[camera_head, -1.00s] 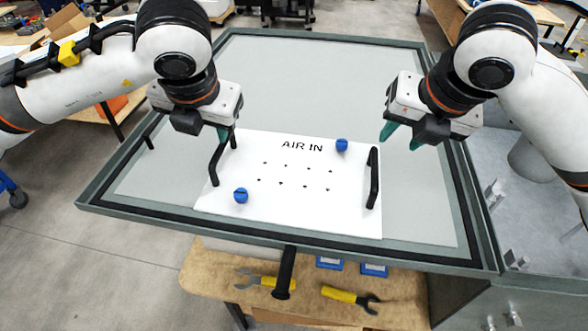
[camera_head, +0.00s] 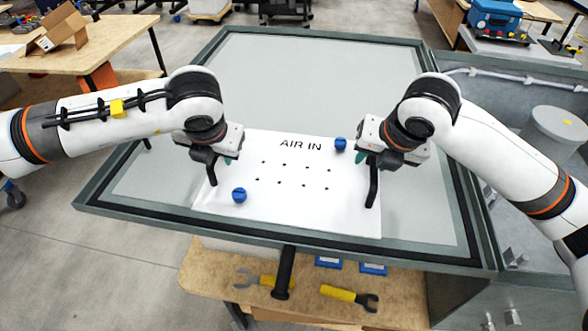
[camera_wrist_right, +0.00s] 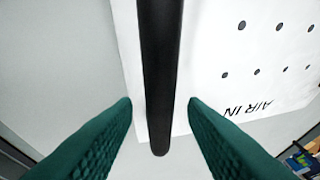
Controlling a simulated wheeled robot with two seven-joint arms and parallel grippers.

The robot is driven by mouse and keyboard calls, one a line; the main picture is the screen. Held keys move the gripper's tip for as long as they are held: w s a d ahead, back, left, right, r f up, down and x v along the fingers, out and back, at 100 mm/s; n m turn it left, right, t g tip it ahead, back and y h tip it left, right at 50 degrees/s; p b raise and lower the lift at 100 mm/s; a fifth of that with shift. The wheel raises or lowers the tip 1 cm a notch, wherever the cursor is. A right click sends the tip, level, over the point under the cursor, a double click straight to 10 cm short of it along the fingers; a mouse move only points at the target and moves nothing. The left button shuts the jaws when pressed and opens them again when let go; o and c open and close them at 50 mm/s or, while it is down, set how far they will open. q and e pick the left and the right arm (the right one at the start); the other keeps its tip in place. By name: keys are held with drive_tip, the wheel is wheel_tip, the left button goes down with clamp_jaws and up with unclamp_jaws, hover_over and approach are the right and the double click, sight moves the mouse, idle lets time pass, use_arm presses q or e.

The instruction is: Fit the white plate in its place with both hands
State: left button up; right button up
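The white plate (camera_head: 285,212), marked AIR IN, lies on the grey panel, with rows of small holes, two blue knobs (camera_head: 239,195) and a black handle at each side. My right gripper (camera_head: 368,160) is at the upper part of the right handle (camera_head: 373,188). In the right wrist view, its green fingers (camera_wrist_right: 160,105) are open, one on each side of the black handle (camera_wrist_right: 160,70), with gaps between. My left gripper (camera_head: 222,163) is at the upper end of the left handle (camera_head: 212,172). Its fingertips are mostly hidden, so its opening is unclear.
The grey panel (camera_head: 310,60) has a raised dark rim around it. In front, a wooden bench (camera_head: 215,275) holds yellow-handled wrenches (camera_head: 340,293) and small blue boxes (camera_head: 372,268). A black lever (camera_head: 284,270) sticks out at the front edge. Bare panel lies behind the plate.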

use_arm(q)
drive_tip(key=shift+w+f, duration=0.15)
drive_tip(key=shift+f, duration=0.15)
use_arm(e)
drive_tip(key=shift+w+f, duration=0.15)
drive_tip(key=shift+f, duration=0.15)
use_arm(q)
drive_tip(key=shift+c, duration=0.3)
use_arm(e)
drive_tip(key=shift+c, duration=0.3)
use_arm(q)
clamp_jaws()
use_arm(e)
clamp_jaws()
use_arm(q)
drive_tip(key=shift+r, duration=0.15)
use_arm(e)
drive_tip(key=shift+r, duration=0.15)
